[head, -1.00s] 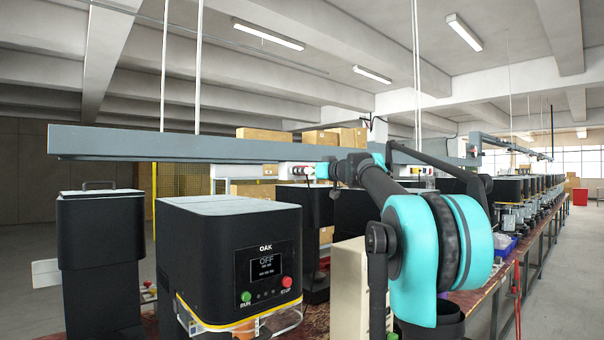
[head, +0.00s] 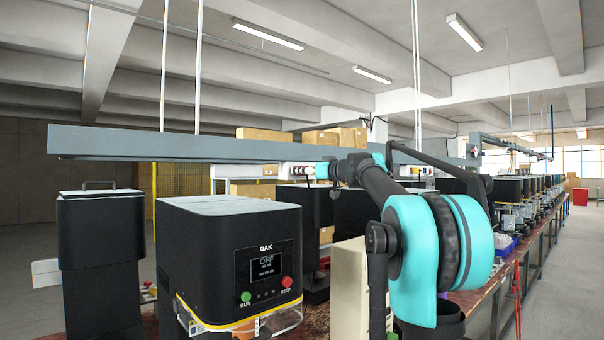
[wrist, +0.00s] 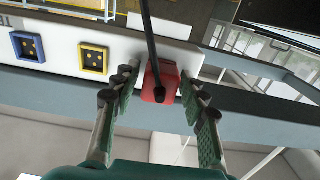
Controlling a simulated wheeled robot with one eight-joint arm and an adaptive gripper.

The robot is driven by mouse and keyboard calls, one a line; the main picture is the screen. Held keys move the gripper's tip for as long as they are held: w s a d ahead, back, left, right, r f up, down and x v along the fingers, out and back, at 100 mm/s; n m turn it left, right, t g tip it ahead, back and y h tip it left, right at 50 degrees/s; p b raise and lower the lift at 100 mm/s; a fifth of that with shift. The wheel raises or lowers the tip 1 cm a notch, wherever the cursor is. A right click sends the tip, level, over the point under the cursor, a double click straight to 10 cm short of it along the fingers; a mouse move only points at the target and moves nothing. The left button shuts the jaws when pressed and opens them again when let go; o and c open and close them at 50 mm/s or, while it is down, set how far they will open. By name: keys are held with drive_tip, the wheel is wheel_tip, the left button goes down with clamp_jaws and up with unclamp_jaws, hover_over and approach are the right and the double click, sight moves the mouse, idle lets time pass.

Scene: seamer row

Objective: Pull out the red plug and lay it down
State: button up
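The red plug (wrist: 160,80) sits at the end of a white socket strip (wrist: 120,50) in the wrist view, with a black cable running from its face up past the top edge. My gripper (wrist: 160,85) is open, with one green-padded finger on each side of the plug. A narrow gap seems to show on both sides, and I see no firm contact. In the head view, my teal wrist (head: 322,171) is at the strip under the long grey beam; the fingers and plug are too small to make out there.
A blue socket (wrist: 28,47) and a yellow socket (wrist: 93,57) are on the same strip, left of the plug. The long grey beam (head: 200,147) runs above a black OAK machine (head: 228,250). Brown boxes (head: 320,138) stand behind. A floor aisle (head: 570,270) is clear at right.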

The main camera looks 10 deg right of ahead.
clamp_jaws()
drive_tip(key=v, duration=0.6)
idle(1.4)
